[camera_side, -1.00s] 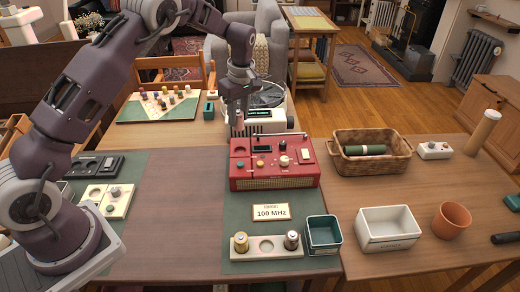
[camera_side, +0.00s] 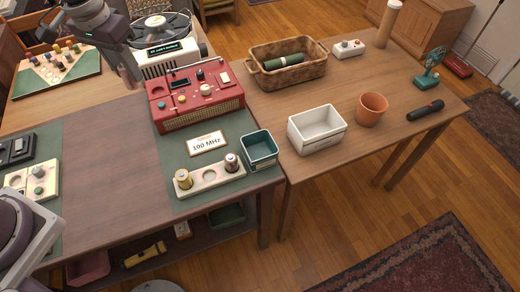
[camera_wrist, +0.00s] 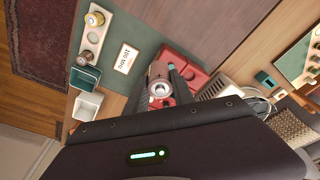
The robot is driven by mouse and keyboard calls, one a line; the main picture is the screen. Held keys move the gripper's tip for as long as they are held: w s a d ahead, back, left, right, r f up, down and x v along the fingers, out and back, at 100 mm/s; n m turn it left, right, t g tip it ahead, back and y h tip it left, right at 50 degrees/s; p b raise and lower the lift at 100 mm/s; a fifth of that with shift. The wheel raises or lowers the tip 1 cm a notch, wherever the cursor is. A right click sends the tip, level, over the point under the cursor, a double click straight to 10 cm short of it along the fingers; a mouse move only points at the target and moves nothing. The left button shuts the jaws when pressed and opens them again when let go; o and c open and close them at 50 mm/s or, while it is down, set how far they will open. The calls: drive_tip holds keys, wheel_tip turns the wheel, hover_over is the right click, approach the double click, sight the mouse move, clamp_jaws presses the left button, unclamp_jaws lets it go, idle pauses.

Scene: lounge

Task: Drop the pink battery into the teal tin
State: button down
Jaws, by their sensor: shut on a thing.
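My gripper (camera_wrist: 168,78) is shut on a small cylinder, the pink battery (camera_wrist: 159,89), whose round silvery end faces the wrist camera; its pink side barely shows. In the side view my gripper (camera_side: 134,78) hangs near the back left corner of the red radio, and the battery cannot be made out there. The teal tin (camera_side: 258,150) is an open square box right of the battery tray, apart from my gripper. The tin also shows in the wrist view at left (camera_wrist: 84,78), and its visible inside looks empty.
The red radio (camera_side: 198,105) and a 100 MHz card (camera_side: 207,144) lie between my gripper and the tin. A white bin (camera_side: 317,128), terracotta pot (camera_side: 372,108) and wicker basket (camera_side: 288,64) stand to the right.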

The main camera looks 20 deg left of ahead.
idle(0.3)
drive_tip(key=w+d+f, duration=0.4)
drive_tip(key=d, duration=0.5)
drive_tip(key=w+d+f, duration=0.3)
drive_tip(key=w+d, duration=0.1)
drive_tip(key=d, duration=0.6)
drive_tip(key=d+f, duration=0.3)
drive_tip(key=s+d+f, duration=0.1)
drive_tip(key=d+f, duration=0.2)
drive_tip(key=d, duration=0.1)
drive_tip(key=d+f, duration=0.4)
drive_tip(key=shift+s+f, duration=0.1)
drive_tip(key=shift+s, duration=0.3)
drive_tip(key=shift+f, duration=0.6)
drive_tip(key=c, duration=1)
unclamp_jaws()
drive_tip(key=shift+r, duration=0.1)
